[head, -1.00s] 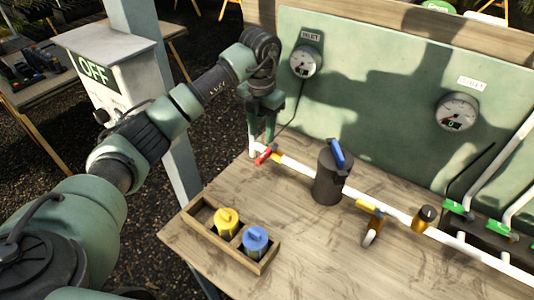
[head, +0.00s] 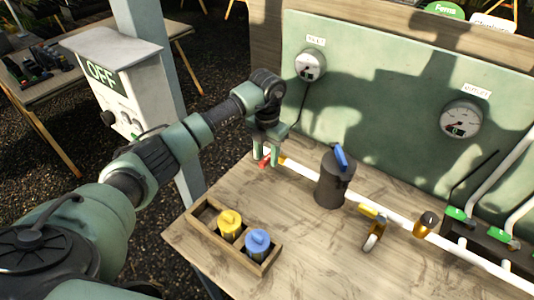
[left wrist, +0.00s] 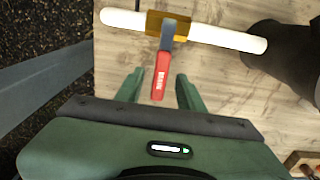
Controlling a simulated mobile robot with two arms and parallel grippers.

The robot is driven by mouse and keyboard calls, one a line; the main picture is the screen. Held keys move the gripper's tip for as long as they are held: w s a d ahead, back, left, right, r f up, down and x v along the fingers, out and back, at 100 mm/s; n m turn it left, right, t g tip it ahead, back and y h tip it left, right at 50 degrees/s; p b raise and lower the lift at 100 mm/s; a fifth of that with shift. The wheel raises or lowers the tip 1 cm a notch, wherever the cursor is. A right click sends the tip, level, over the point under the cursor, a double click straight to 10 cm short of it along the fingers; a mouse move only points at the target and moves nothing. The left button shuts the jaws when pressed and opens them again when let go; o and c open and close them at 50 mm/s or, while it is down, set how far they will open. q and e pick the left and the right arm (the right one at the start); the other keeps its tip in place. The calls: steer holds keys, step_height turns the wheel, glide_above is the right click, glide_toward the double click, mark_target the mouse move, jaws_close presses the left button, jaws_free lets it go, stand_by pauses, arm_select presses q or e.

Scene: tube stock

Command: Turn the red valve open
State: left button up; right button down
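The red valve handle (head: 263,161) is at the left end of the white pipe on the bench. In the left wrist view the red handle (left wrist: 161,76) sticks out crosswise from the pipe, on a brass-coloured body (left wrist: 168,24). My left gripper (head: 268,158) is at the handle. In the left wrist view its two green fingers (left wrist: 159,90) are open, one on each side of the handle, with gaps showing on both sides. In the head view the fingers partly hide the handle. My right gripper is not in view.
A dark canister with a blue handle (head: 333,180) stands right of the valve. A yellow-handled valve (head: 373,212) is further along the white pipe (head: 398,218). A wooden tray (head: 206,226) holds yellow and blue pieces. A green panel (head: 390,120) with gauges stands behind.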

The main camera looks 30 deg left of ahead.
arm_select(q)
jaws_close()
steer(key=shift+w, duration=0.1)
stand_by(1.2)
